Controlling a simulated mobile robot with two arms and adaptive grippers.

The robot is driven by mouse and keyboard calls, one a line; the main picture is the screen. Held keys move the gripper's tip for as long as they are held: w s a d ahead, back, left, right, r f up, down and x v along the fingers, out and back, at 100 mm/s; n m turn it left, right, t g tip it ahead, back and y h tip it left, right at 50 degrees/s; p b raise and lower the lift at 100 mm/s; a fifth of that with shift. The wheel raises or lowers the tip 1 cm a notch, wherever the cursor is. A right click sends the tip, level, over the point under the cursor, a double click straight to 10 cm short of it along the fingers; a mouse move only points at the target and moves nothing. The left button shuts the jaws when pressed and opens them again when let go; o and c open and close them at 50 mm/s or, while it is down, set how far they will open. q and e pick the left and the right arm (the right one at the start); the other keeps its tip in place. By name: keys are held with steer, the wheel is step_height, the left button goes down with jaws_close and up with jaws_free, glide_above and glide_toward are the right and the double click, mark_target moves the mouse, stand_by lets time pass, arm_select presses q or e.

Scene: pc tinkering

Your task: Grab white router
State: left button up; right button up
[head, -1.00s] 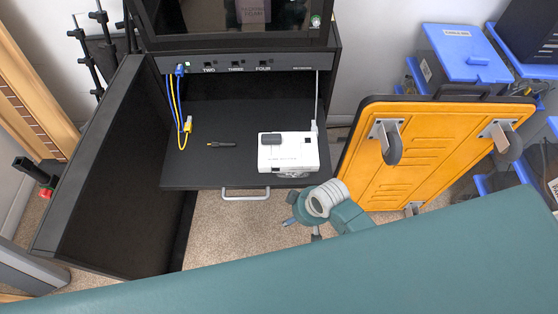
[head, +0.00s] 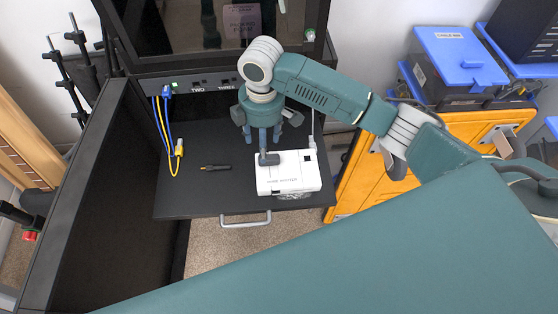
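The white router (head: 292,180) is a flat white box with dark lettering on its front side. It sits at the right front of the black pull-out shelf (head: 200,200). A small dark grey block shows at its back left corner. My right gripper (head: 263,138) points down from above, just behind the router's left part. Its fingers are spread and hold nothing that I can see. Whether a finger touches the router or the grey block cannot be told. My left gripper is not in view.
Blue and yellow cables (head: 170,135) hang from the cabinet's port panel at the left. A small black cable piece (head: 215,167) lies on the shelf. A silver handle (head: 245,219) is on its front. An orange cart (head: 365,180) stands close on the right.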

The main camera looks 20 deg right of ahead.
mark_target(287, 169)
steer(key=f, duration=0.1)
steer(key=w+d+f, duration=0.1)
steer(key=f, duration=0.1)
steer(key=shift+d+f, duration=0.1)
steer(key=shift+d, duration=0.1)
steer(key=shift+w+f, duration=0.1)
steer(key=shift+f, duration=0.2)
step_height(287, 169, down, 4)
steer(key=shift+f+p, duration=0.1)
steer(key=shift+p, duration=0.6)
steer(key=shift+f, duration=0.5)
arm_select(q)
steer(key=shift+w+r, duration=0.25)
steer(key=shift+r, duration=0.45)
arm_select(e)
jaws_close()
